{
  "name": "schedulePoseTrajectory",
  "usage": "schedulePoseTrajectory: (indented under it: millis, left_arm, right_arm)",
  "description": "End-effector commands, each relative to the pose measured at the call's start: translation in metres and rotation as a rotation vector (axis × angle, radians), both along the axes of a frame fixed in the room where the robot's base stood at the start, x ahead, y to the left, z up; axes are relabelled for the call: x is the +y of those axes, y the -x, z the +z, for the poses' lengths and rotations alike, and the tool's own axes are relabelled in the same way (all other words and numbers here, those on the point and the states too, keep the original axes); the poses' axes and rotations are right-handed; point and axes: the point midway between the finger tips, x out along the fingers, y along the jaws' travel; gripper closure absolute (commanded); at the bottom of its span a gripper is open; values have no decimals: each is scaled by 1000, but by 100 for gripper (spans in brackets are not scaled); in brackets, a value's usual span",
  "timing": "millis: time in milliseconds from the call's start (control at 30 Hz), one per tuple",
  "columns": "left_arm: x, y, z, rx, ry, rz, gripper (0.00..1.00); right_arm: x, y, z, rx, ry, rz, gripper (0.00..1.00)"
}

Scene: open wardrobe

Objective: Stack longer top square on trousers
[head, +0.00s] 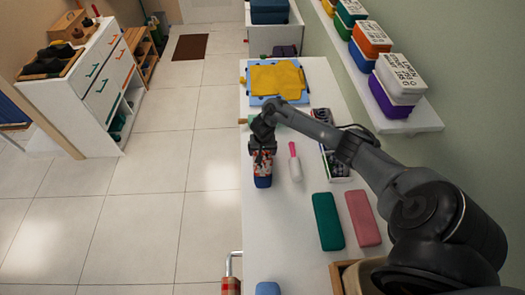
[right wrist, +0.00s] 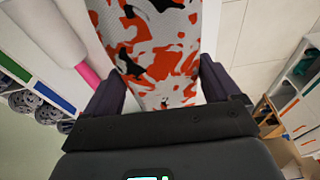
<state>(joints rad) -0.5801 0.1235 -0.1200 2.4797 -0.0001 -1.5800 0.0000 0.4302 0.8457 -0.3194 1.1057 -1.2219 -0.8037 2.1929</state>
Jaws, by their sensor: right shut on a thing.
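My right gripper (head: 262,148) is shut on a patterned item (head: 263,167) with orange, white and black patches and a blue lower end. It hangs upright over or on the left edge of the white table (head: 283,235); I cannot tell if it touches. In the right wrist view the patterned item (right wrist: 155,45) sits between both fingers. A yellow garment (head: 277,77) lies spread on a blue board (head: 252,98) at the far end. I cannot make out which thing is the trousers. My left gripper is not in view.
A teal block (head: 327,221) and a pink block (head: 362,218) lie nearer. A wall shelf (head: 425,117) holds coloured boxes. The near-left table is mostly clear.

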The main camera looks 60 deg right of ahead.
Motion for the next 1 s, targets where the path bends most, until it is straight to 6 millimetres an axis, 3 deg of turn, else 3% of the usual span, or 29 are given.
schedulePoseTrajectory:
  millis: [667, 700, 733, 1000]
  left_arm:
    - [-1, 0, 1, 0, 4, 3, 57]
    - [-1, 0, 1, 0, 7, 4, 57]
    - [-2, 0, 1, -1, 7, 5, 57]
    - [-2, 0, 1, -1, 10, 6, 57]
  right_arm:
    - [1, 0, -7, -1, -1, 0, 27]
    - [0, 0, -6, -1, -1, 0, 4]
    - [0, 0, -6, -1, -1, 0, 0]
    - [0, 0, -7, 0, 0, 0, 0]
